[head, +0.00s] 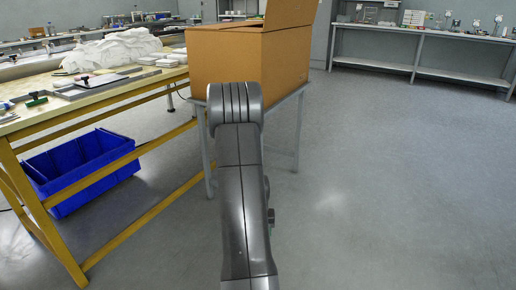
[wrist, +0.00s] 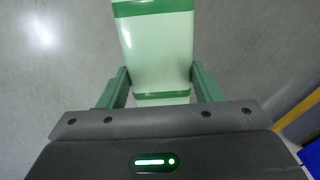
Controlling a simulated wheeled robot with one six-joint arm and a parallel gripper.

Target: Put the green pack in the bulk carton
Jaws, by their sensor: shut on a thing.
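The green pack (wrist: 158,50) is pale green with darker green bands at its ends. In the wrist view it is between the two green fingers of my gripper (wrist: 160,88), which is shut on it. Grey floor shows around the pack. The bulk carton (head: 245,60) is a large brown cardboard box on a grey stand in the head view, with a flap raised at its right. My arm reaches up in front of the carton. My gripper and the pack are hidden in the head view, and the inside of the carton does not show.
A yellow-framed workbench (head: 110,90) with tools and a white plastic heap (head: 112,50) stands left of the carton. A blue bin (head: 80,170) is under the bench. Open floor (head: 400,180) lies to the right, with a shelf bench (head: 430,50) along the back wall.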

